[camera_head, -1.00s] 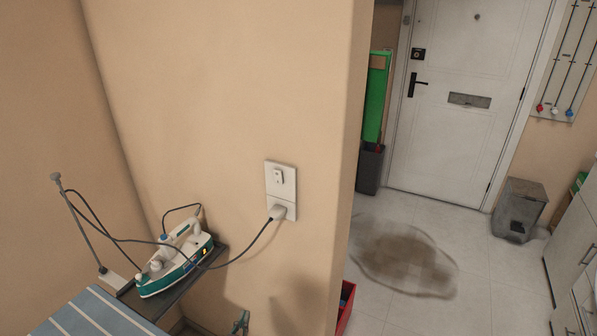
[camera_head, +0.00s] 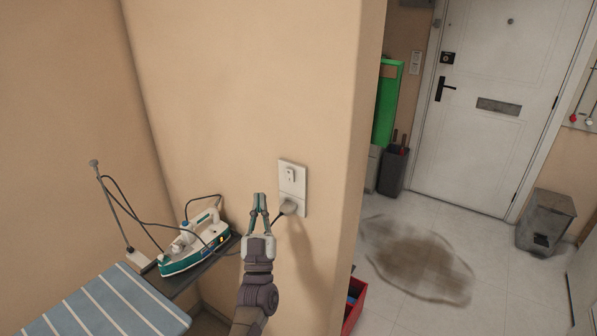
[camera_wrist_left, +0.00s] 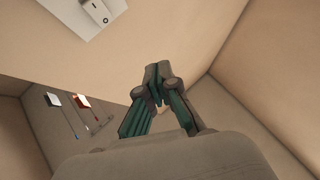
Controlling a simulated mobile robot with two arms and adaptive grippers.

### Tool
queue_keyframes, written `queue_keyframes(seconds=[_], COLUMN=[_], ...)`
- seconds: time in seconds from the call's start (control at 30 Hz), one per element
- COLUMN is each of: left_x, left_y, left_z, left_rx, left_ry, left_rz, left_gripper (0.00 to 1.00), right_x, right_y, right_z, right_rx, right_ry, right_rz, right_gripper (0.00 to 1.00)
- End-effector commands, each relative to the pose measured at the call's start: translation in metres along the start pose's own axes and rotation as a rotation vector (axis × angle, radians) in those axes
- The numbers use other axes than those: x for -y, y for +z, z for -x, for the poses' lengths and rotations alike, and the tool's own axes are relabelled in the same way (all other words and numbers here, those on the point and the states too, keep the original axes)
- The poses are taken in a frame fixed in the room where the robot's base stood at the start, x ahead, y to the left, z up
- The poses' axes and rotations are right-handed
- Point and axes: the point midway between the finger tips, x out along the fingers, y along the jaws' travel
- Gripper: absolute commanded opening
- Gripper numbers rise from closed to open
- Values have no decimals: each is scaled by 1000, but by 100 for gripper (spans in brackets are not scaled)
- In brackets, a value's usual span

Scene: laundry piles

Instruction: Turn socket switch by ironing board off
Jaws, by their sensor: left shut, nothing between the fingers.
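The white wall socket (camera_head: 293,188) is on the beige wall, with a small switch (camera_head: 290,175) in its upper half. A plug (camera_head: 289,206) with a dark cord sits in its lower half. In the left wrist view part of the switch plate (camera_wrist_left: 97,12) shows at the top left. My left gripper (camera_head: 259,197) is shut and empty, pointing up, just left of the plug in the head view. It also shows in the left wrist view (camera_wrist_left: 158,72). The iron (camera_head: 196,244) stands on the end of the striped ironing board (camera_head: 120,305). My right gripper is not in view.
A wall corner (camera_head: 365,130) lies right of the socket. Beyond it are a white door (camera_head: 490,100), a grey bin (camera_head: 546,222) and a brown stain (camera_head: 415,262) on the tiled floor. A red crate (camera_head: 354,305) stands by the wall's foot.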

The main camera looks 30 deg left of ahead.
Motion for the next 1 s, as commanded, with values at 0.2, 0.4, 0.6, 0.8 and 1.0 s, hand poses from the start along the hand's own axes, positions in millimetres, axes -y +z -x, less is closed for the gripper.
queue_keyframes(seconds=[0.2,0.4,0.6,0.8,1.0], left_x=[0,-2,-13,-27,-39], left_y=[0,2,14,30,41], left_z=[0,-2,-16,-36,-52], left_rx=[-1,-1,-1,-1,-1], left_ry=[-1,-1,-1,-1,-1], left_rz=[0,1,1,1,1], left_gripper=[0,0,0,0,0], right_x=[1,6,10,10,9], right_y=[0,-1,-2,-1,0], right_z=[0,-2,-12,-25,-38], right_rx=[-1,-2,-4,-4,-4], right_ry=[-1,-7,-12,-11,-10], right_rz=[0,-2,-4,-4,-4], right_gripper=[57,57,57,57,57])
